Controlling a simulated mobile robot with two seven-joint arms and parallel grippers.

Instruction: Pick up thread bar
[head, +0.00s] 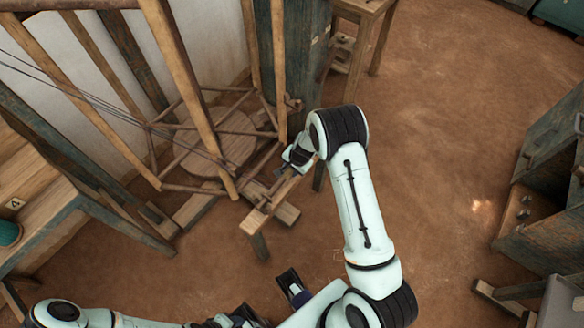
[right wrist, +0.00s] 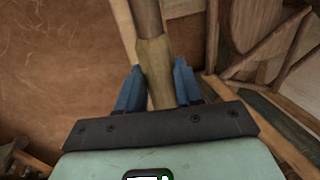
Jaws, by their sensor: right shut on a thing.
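A wooden bar (right wrist: 155,70), which I take for the thread bar, runs from the top of the right wrist view down between the blue fingers. Its upper part is round and darker, and its lower part is paler and faceted. My right gripper (right wrist: 158,92) is shut on it. In the head view this gripper (head: 281,171) is beside the low wooden stand, partly behind my own wrist, and I cannot clearly tell the bar from the stand there. Dark finger-like parts (head: 290,286) of my left gripper show at the bottom edge; its opening is unclear.
A tall wooden frame with a round wooden base (head: 222,150) stands left of my right gripper, with dark threads (head: 75,90) running to it. A wooden bench (head: 40,190) is at the left. A blue-grey cabinet (head: 545,150) is at the right. The earthen floor (head: 450,110) between is mostly clear.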

